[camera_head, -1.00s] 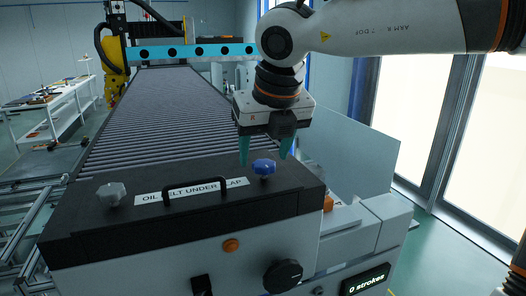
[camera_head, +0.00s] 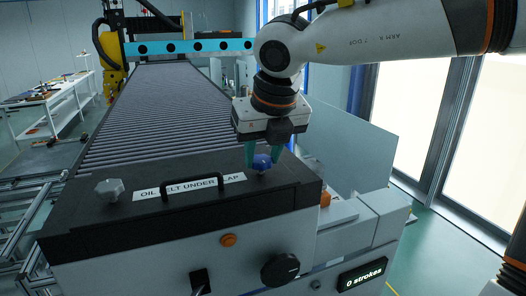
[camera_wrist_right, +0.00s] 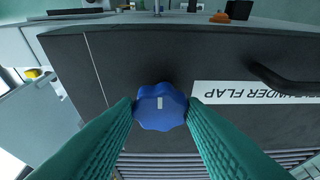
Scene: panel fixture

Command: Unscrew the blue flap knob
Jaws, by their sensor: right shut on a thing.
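The blue flap knob (camera_head: 262,163) sits on the right part of the black flap (camera_head: 225,208). My right gripper (camera_head: 263,160) points down over it, with its green fingers on either side of the knob. In the right wrist view, the blue knob (camera_wrist_right: 161,106) is lobed and has a pale mark on top. The fingertips of my right gripper (camera_wrist_right: 161,108) are shut on its left and right sides. My left gripper is not in view.
A grey knob (camera_head: 109,189) stands at the flap's left end. A black handle (camera_head: 195,187) rises beside the label (camera_head: 190,187). A black dial (camera_head: 280,270) and an orange button (camera_head: 228,240) are on the front. The roller conveyor (camera_head: 160,110) runs behind. The display (camera_head: 362,275) reads "0 strokes".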

